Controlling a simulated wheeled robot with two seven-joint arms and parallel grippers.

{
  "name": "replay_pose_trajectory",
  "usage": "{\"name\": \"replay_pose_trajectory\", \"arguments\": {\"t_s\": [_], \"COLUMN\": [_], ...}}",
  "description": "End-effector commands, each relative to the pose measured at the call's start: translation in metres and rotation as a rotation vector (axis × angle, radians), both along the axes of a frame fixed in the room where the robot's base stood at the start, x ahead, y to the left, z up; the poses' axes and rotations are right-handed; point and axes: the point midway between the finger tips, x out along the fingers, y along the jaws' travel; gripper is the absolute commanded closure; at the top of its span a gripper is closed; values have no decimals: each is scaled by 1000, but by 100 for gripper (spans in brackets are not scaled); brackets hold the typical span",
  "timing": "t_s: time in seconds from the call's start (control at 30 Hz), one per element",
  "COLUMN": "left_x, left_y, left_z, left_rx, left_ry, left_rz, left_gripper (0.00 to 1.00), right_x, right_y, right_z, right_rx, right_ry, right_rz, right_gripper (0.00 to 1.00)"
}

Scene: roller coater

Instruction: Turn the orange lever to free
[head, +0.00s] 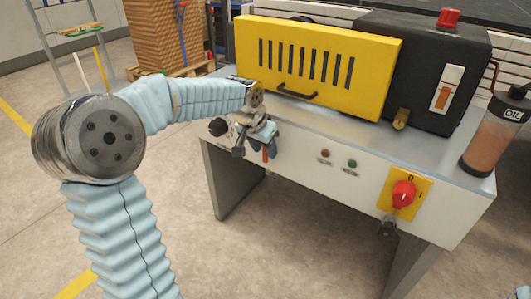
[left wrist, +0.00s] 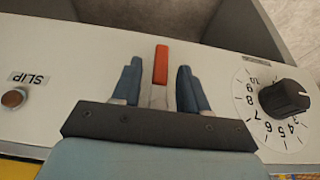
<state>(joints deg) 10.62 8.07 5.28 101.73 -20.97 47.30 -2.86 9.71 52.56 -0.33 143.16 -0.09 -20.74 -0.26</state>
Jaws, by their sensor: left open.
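The orange lever (left wrist: 161,65) is on the white front panel of the machine. In the left wrist view it stands between the two blue fingers of my left gripper (left wrist: 158,78), with a gap on each side. In the head view the lever (head: 265,155) shows as a small orange-red bar beside my left gripper (head: 261,143). The gripper is open and its fingers are at the panel's left part. The lever's base is partly hidden by the gripper. My right gripper is not in view.
A black numbered dial (left wrist: 286,98) and a brown SLIP indicator (left wrist: 14,98) flank the lever on the panel. A yellow slotted guard (head: 318,65) stands above. A red switch (head: 403,194) and an OIL bottle (head: 496,135) are at right.

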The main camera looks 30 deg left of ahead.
Motion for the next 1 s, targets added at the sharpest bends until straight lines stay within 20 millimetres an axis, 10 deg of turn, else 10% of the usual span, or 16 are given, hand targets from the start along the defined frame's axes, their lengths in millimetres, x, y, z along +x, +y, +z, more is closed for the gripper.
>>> {"name": "replay_pose_trajectory", "arguments": {"t_s": [0.47, 0.77, 1.0], "left_x": [7, 7, 7], "left_y": [0, 0, 0], "left_z": [-17, -17, -17], "left_rx": [0, 0, 0], "left_ry": [-1, -1, -1], "left_rz": [0, 0, 0], "left_gripper": [56, 100, 100], "right_x": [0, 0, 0], "right_y": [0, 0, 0], "right_z": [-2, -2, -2], "right_rx": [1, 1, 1], "right_ry": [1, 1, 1], "right_rz": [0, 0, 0], "right_gripper": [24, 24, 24]}}
